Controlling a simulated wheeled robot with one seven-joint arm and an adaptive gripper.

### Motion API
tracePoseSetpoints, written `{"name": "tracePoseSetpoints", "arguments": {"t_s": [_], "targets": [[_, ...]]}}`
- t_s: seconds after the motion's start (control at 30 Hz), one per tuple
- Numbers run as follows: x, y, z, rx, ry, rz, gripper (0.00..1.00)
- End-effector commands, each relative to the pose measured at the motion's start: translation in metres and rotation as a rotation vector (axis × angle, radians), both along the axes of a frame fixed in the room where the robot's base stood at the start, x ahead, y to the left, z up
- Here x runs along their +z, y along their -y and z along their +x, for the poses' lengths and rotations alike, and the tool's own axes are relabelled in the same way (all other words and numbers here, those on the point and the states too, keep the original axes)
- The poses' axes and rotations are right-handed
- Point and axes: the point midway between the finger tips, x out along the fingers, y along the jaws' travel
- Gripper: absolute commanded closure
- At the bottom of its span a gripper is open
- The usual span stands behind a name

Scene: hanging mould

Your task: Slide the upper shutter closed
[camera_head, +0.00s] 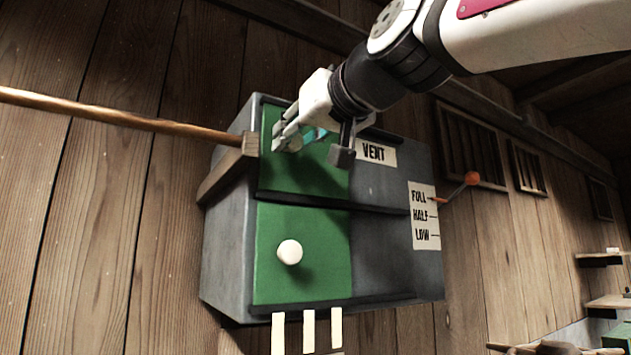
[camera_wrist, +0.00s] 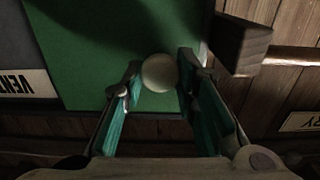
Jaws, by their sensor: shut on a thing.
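The upper shutter (camera_head: 327,179) is a green panel in the upper track of a grey box (camera_head: 228,262) on the plank wall. It covers the left part of its row; bare grey with a VENT label (camera_head: 374,152) shows to its right. My gripper (camera_head: 291,137) is at the upper shutter's left part, shut on its round white knob (camera_wrist: 159,73). In the wrist view the knob sits between the two fingertips. My gripper hides part of the panel in the head view. The lower shutter (camera_head: 318,238), also green with a white knob (camera_head: 290,252), covers the left part of its row.
A wooden block (camera_head: 229,167) and a long rod (camera_head: 120,115) adjoin the box's left side. A lever with an orange ball (camera_head: 472,178) stands by the FULL, HALF, LOW label (camera_head: 425,216) at right. Pale strips (camera_head: 308,330) hang below the box. Shelves are at far right.

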Motion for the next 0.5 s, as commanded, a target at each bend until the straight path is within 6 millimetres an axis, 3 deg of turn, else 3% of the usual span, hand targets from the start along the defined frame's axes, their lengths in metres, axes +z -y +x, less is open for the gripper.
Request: {"name": "tracePoseSetpoints", "arguments": {"t_s": [0.13, 0.17, 0.23, 0.5], "targets": [[0.0009, -0.0046, -0.0034, 0.011, 0.001, 0.003, 1.00], [0.0009, -0.0047, -0.0036, 0.011, 0.000, 0.002, 0.71], [0.0009, -0.0049, -0.0037, 0.012, 0.000, 0.002, 0.55], [0.0005, -0.0030, -0.0024, 0.007, 0.000, 0.002, 0.53]]}}
